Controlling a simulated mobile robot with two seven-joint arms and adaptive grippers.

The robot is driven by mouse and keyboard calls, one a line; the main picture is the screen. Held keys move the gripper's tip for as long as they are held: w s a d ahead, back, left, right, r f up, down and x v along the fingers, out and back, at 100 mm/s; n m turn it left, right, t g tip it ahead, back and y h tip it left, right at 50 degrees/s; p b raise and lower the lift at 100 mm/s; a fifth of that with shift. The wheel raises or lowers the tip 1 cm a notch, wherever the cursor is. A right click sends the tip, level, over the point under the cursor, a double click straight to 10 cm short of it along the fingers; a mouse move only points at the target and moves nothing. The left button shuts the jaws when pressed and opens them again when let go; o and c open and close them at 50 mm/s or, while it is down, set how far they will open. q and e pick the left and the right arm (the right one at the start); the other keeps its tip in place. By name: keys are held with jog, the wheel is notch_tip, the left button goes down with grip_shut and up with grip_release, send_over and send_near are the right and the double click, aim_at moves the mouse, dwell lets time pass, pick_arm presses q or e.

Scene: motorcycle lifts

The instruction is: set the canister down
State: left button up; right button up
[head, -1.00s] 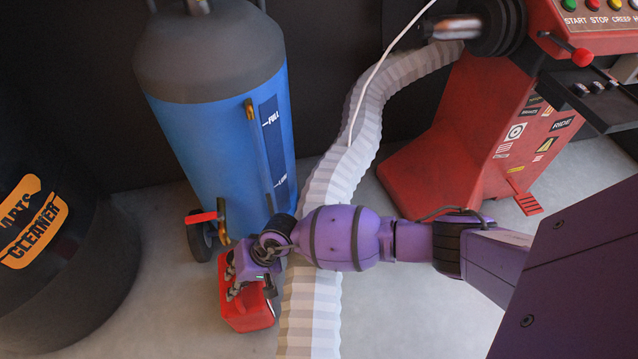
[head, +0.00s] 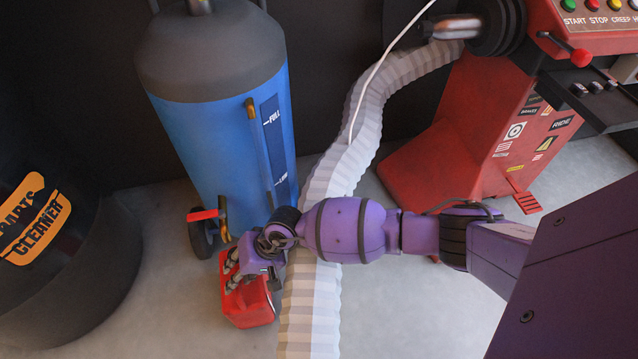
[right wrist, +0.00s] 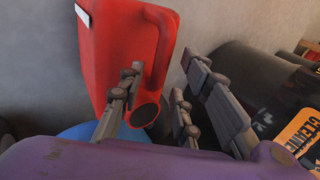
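The red canister (head: 247,303) is at the lower left of the head view, on or very near the grey floor, in front of the blue tank. My right gripper (head: 236,265) is at its top side. In the right wrist view the canister (right wrist: 110,55) and its looped handle (right wrist: 164,45) show close up. The fingers of my right gripper (right wrist: 160,78) are spread apart, with the handle in the gap between them and a visible space on the right side. I cannot tell whether one finger touches the canister. My left gripper is not in view.
The blue tank (head: 225,140) with a wheel (head: 203,238) stands just behind the canister. A pale ribbed hose (head: 310,300) runs close on its right, under my arm. A black parts cleaner drum (head: 70,280) is at left, a red lift pedestal (head: 470,140) at right. Floor lies clear at front left.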

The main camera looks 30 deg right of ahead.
jog(key=p+v, duration=0.3)
jog(key=v, duration=0.7)
jog(key=shift+r, duration=0.25)
jog(key=shift+w, duration=0.1)
jog(key=shift+c, duration=0.2)
